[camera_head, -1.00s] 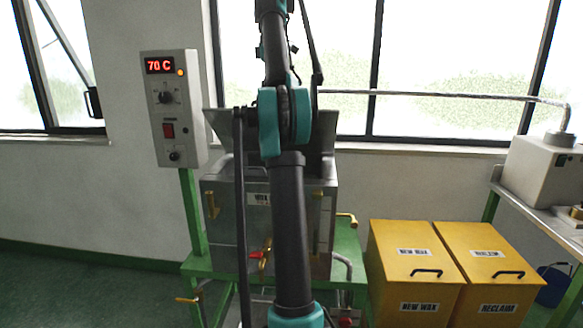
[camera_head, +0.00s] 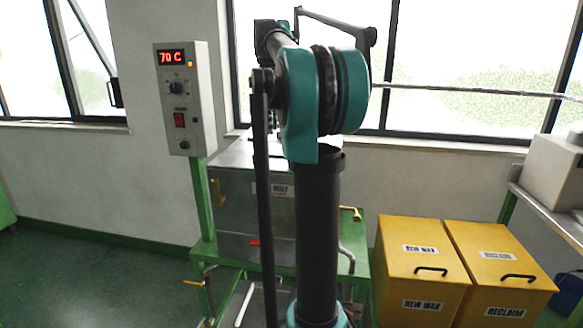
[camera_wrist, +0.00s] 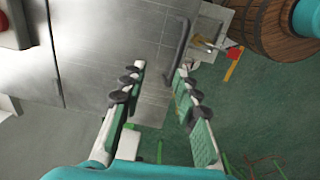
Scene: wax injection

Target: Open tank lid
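The metal wax tank (camera_head: 228,205) stands on a green frame in the head view, partly hidden behind my arm. Its grey top, the lid (camera_head: 232,152), looks flat and shut, though my arm covers much of it. In the wrist view, a grey metal surface (camera_wrist: 105,45), apparently the lid, lies below my gripper. A dark bar handle (camera_wrist: 182,48) runs along its right edge. My gripper (camera_wrist: 161,68) is open and empty, with its fingertips near the handle. I cannot tell whether they touch it. The gripper is hidden in the head view.
A control box (camera_head: 183,100) reading 70 C stands left of the tank. Yellow NEW WAX (camera_head: 405,270) and RECLAIM (camera_head: 500,265) bins stand to the right. A brown barrel-like object (camera_wrist: 272,28) is close at the wrist view's upper right. Floor is clear at left.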

